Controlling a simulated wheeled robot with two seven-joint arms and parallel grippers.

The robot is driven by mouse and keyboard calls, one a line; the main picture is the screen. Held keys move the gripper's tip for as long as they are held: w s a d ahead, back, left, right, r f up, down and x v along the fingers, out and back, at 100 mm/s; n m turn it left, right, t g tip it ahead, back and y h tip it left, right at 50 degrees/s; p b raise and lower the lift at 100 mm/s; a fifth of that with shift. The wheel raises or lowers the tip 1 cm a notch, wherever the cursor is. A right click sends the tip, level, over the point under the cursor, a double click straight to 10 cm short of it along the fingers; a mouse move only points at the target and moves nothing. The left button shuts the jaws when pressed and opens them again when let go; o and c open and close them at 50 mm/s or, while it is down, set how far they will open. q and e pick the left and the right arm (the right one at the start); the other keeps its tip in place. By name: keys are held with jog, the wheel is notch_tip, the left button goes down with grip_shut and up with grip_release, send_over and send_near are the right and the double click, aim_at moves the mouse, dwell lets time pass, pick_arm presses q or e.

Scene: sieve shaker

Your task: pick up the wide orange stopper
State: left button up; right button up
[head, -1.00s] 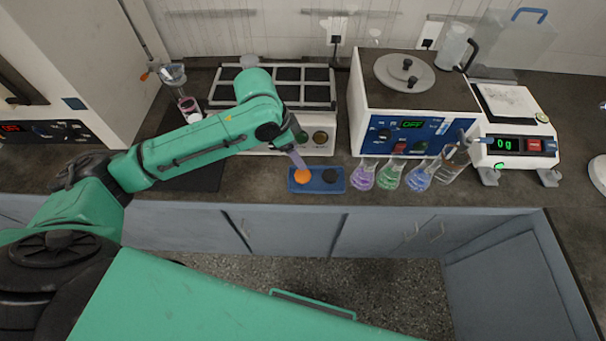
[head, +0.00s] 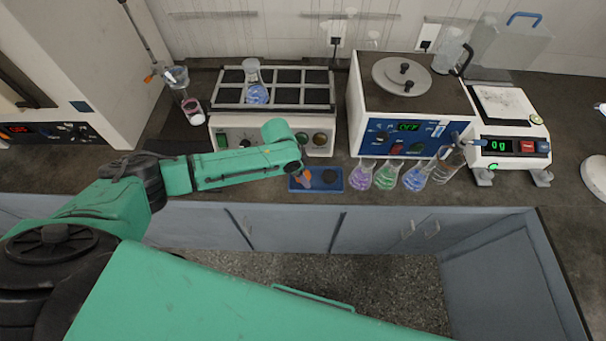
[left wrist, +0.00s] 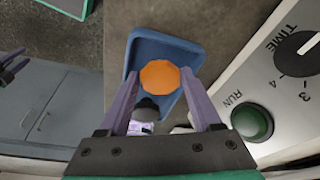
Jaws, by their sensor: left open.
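The wide orange stopper (left wrist: 159,75) sits in a small blue tray (head: 335,187). In the left wrist view it lies between the fingertips of my left gripper (left wrist: 160,82), with the tray (left wrist: 147,42) around it. My left gripper is open, pointing down over the tray's left end. I cannot tell whether the fingers touch the stopper. In the head view the fingers partly hide it. A dark stopper (head: 329,176) sits in the tray's right part. A purple-fingered part at the left edge of the left wrist view may be my right gripper (left wrist: 10,66); its fingers are unclear.
Purple (head: 361,178), green (head: 387,177) and blue (head: 416,178) flasks stand right of the tray. Behind are a rack device (head: 226,132) holding a blue flask (head: 256,90), and a blue-panelled machine (head: 430,133). A balance (head: 513,115) stands at right.

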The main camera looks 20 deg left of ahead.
pick_arm(q)
jog(key=c, duration=1)
jog(key=shift+r, duration=0.1)
